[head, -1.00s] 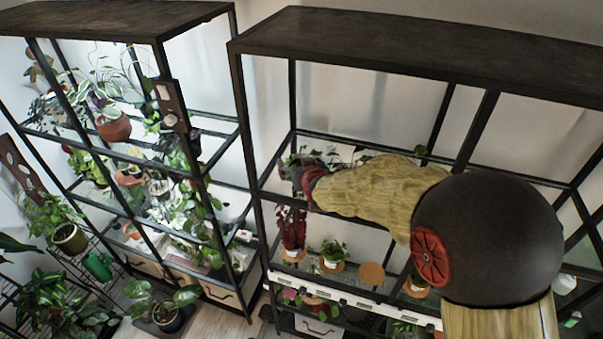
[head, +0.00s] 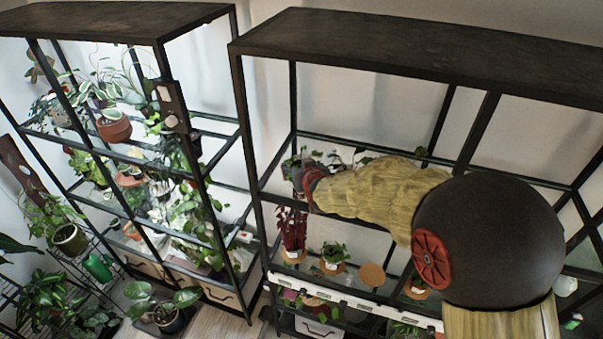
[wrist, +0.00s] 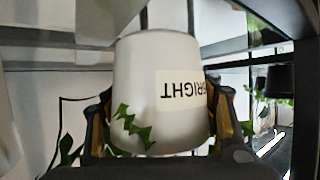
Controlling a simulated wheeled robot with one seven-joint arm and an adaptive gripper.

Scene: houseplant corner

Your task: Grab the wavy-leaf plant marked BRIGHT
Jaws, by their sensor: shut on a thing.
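A white pot (wrist: 150,65) fills the middle of the wrist view. Its pale label (wrist: 180,89) reads BRIGHT upside down, with the first letter partly cut off at the pot's side. A green jagged, wavy leaf (wrist: 133,127) lies across the pot's lower left in that view. My gripper (wrist: 160,122) has one finger on each side of the pot and is shut on it. In the head view my gripper (head: 303,183) is at the upper shelf of the right-hand rack, small and partly hidden by my arm. I cannot make out the held pot there.
On the shelf below stand a dark red plant (head: 292,228) and a small green plant (head: 333,252), beside a bare round cork coaster (head: 372,275). Dark posts and the rack's top board (head: 420,50) surround the arm. A second, crowded rack (head: 100,20) stands at left.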

